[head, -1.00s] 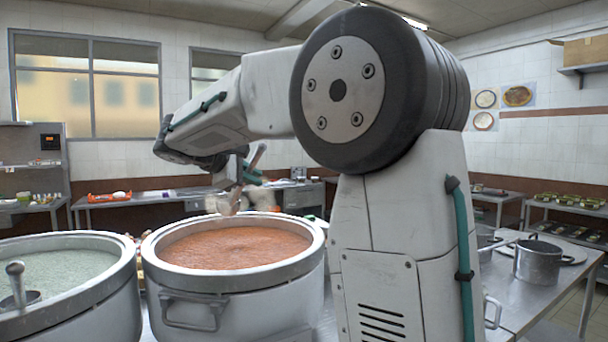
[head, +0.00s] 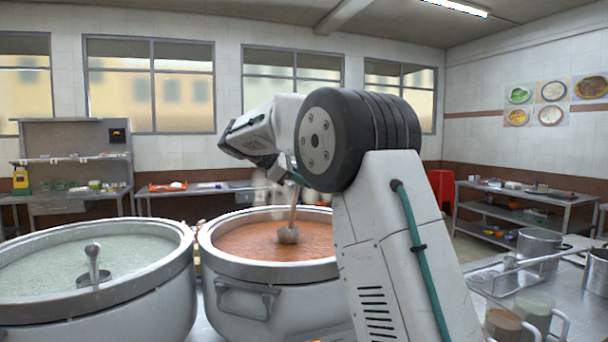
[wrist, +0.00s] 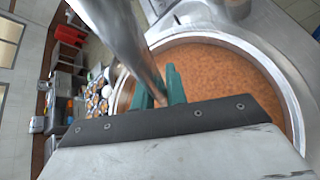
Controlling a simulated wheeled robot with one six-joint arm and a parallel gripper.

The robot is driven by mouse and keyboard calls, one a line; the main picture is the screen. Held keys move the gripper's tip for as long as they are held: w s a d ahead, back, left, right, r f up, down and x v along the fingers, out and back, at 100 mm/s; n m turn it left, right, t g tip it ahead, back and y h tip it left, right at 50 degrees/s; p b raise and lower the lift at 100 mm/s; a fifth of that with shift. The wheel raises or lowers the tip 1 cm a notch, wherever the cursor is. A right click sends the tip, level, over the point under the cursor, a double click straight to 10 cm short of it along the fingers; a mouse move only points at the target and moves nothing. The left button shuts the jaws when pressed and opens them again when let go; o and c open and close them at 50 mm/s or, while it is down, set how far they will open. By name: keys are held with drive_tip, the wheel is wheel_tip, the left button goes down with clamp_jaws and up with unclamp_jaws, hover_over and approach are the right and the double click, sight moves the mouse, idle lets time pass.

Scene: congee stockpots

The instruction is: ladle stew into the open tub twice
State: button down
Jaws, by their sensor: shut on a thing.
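A pot of orange-red stew (head: 262,241) stands in the middle of the head view; the stew surface (wrist: 225,70) also fills much of the wrist view. My gripper (wrist: 163,90), with green fingers, is shut on the handle of a metal ladle (head: 289,234). The ladle hangs steeply, its bowl low over the stew's right part; I cannot tell whether it touches the stew. The handle (wrist: 122,38) crosses the wrist view's upper left. Two small handled containers (head: 540,314) stand at the lower right; I cannot tell whether either is the open tub.
A second pot (head: 150,290) with pale green contents and its own ladle (head: 93,262) stands to the left. A lidless metal pot (head: 538,250) stands on the right-hand counter. Shelves (head: 520,212) and back counters line the walls.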

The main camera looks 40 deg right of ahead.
drive_tip(key=s+a+f+m+t+h, duration=0.1)
drive_tip(key=s+a+f+m+t, duration=0.1)
drive_tip(key=s+f, duration=0.6)
wheel_tip(320, 180, down, 2)
drive_tip(key=shift+s+a+f+m+t, duration=0.25)
drive_tip(key=shift+s+a+m+t, duration=0.05)
drive_tip(key=shift+s, duration=0.05)
drive_tip(key=shift+r, duration=0.15)
idle(0.4)
wheel_tip(320, 180, up, 16)
idle(1.2)
drive_tip(key=shift+m+t+h, duration=0.3)
drive_tip(key=shift+m+t, duration=0.1)
drive_tip(key=shift+t, duration=0.1)
idle(0.4)
